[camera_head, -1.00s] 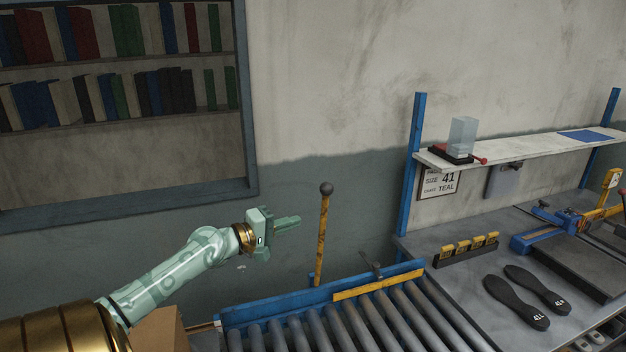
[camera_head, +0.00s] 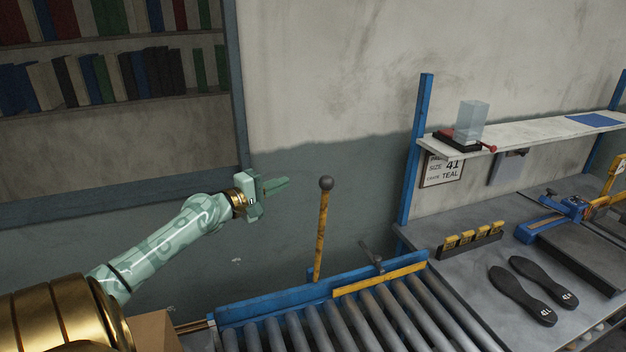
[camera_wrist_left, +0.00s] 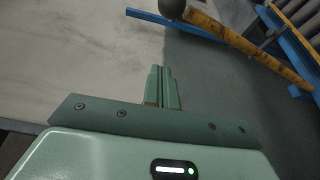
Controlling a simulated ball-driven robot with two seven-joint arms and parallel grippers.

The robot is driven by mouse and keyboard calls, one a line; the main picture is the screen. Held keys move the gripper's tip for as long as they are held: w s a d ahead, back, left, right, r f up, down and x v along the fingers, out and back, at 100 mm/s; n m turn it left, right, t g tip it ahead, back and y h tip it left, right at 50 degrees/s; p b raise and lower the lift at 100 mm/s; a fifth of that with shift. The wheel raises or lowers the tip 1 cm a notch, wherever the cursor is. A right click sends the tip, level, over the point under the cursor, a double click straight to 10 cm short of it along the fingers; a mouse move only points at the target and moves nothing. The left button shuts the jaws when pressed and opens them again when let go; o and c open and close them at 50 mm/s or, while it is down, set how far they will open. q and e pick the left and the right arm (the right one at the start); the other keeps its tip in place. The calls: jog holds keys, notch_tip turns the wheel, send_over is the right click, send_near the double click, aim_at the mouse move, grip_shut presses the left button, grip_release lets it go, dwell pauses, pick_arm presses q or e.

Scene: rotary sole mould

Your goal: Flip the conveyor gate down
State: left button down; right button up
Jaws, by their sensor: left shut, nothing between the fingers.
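The yellow lever (camera_head: 320,240) stands nearly upright at the far side of the roller conveyor (camera_head: 340,325), with a dark round knob (camera_head: 326,183) on top. I cannot tell for sure which part is the gate; a yellow bar (camera_head: 380,279) also lies along the blue conveyor rail (camera_head: 270,299). My left gripper (camera_head: 287,183) is shut and empty, left of the knob and about level with it in the picture, apart from it. In the left wrist view the shut fingers (camera_wrist_left: 162,75) point toward the wall, with the lever (camera_wrist_left: 245,42) and knob (camera_wrist_left: 172,8) above and right. My right gripper is out of view.
A dark handle (camera_head: 372,255) rises behind the rail. To the right is a bench with black soles (camera_head: 523,295), a row of yellow blocks (camera_head: 468,240) and a blue clamp (camera_head: 550,220). A shelf (camera_head: 540,133) is above. A cardboard box (camera_head: 153,333) sits lower left.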

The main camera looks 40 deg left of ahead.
pick_arm(q)
jog(key=w+d+p, duration=0.4)
jog(key=w, duration=0.3)
jog(key=shift+w+d, duration=0.3)
jog(key=shift+d, duration=0.05)
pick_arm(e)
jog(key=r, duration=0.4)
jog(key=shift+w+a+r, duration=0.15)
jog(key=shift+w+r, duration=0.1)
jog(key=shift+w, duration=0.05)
